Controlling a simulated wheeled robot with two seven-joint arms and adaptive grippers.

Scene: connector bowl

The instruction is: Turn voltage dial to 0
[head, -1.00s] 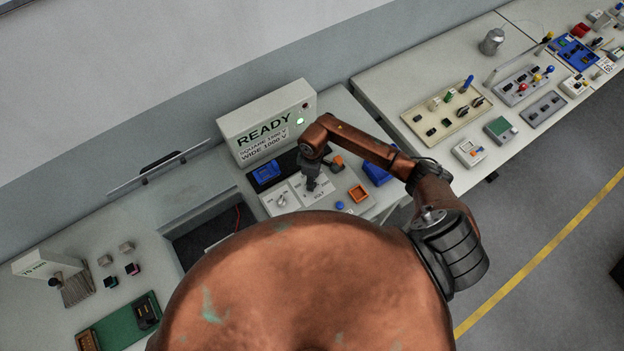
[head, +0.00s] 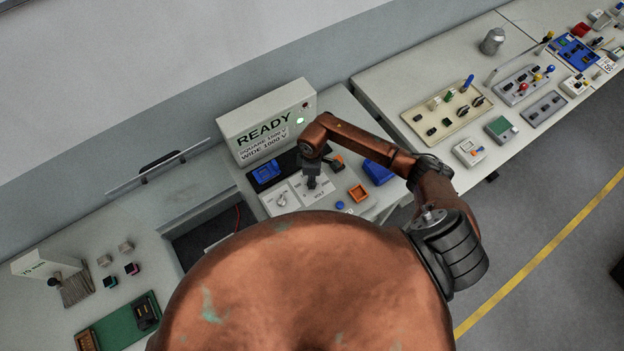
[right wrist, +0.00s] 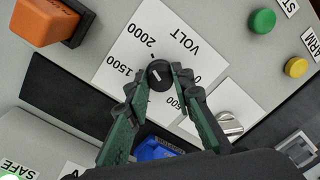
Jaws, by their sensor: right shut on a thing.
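The black voltage dial (right wrist: 159,76) is on a white VOLT plate (right wrist: 118,68), which also shows in the head view (head: 325,191). The right wrist view shows the printed marks 1500 and 2000 and a partly covered 600. The dial has a short white pointer line; which mark it points at is hard to tell. My right gripper (right wrist: 160,82) is shut on the dial, with one fingertip on each side of it. In the head view the right gripper (head: 312,181) stands over the plate and hides the dial. My left gripper is not in view.
A silver switch knob (right wrist: 228,123) is close beside the plate. A green button (right wrist: 262,20), a yellow button (right wrist: 295,67) and an orange block (right wrist: 45,20) are nearby. The display box (head: 266,122) behind reads READY, SQUARE 1500 V, WIDE 1000 V.

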